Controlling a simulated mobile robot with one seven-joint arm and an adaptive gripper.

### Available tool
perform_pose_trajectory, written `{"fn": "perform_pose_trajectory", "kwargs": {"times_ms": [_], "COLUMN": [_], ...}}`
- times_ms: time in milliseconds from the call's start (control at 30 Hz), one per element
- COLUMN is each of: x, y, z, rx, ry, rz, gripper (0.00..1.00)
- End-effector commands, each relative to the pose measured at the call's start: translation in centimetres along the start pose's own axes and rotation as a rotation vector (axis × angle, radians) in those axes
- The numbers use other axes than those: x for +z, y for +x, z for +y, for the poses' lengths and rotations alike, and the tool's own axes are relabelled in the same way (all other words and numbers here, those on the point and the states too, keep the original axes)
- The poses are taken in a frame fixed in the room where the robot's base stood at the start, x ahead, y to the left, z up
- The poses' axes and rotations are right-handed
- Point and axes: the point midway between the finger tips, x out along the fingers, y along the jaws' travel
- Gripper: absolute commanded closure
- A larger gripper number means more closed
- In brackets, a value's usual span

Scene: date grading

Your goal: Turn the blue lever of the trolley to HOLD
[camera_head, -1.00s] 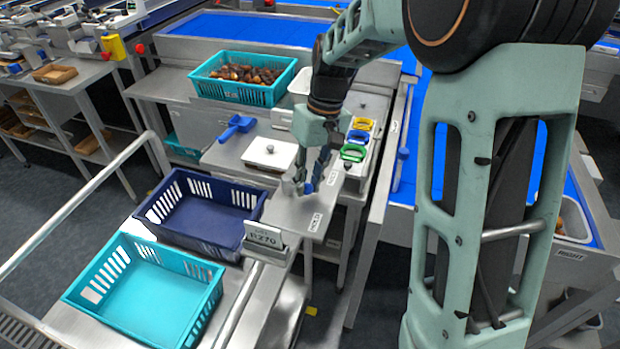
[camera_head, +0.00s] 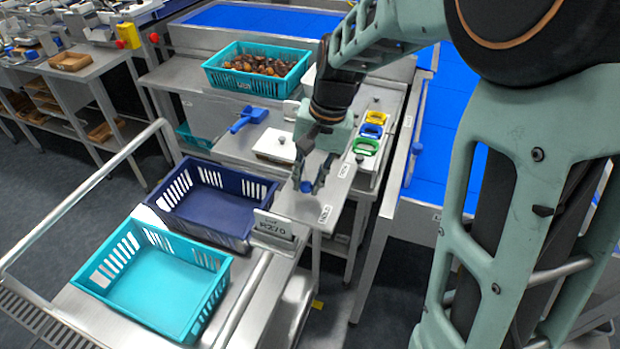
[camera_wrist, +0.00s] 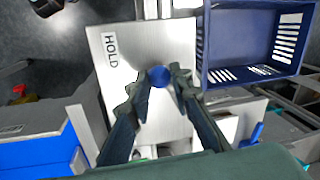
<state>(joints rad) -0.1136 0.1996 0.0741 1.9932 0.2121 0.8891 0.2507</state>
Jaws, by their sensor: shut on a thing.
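The blue lever (camera_head: 307,187) stands on a steel plate (camera_head: 296,205) at the trolley's end. My gripper (camera_head: 309,180) reaches down over it with its fingers on both sides. In the wrist view the lever's round blue end (camera_wrist: 158,76) shows between the fingertips of my gripper (camera_wrist: 160,88), which is shut on it. A HOLD label (camera_wrist: 110,50) lies on the plate left of the lever; in the head view the label (camera_head: 325,214) is at lower right of it. A second label (camera_head: 343,170) is farther back, too small to read. The lever's shaft is mostly hidden.
A navy crate (camera_head: 213,232) and a teal crate (camera_head: 140,245) stand empty to the left. A sign (camera_head: 273,225) stands close in front of the lever. Yellow, blue and green handles (camera_head: 366,146) are behind right. A teal crate of dates (camera_head: 212,76) is at the back.

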Motion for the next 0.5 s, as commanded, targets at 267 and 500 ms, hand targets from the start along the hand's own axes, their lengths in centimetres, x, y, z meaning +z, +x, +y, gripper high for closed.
{"fn": "perform_pose_trajectory", "kwargs": {"times_ms": [267, 500], "x": [-0.21, -0.22], "y": [-0.16, -0.16], "z": [-0.13, -0.16], "rx": [-0.003, -0.003], "ry": [0.017, 0.016], "rz": [0.010, 0.010], "gripper": [1.00, 0.77]}}
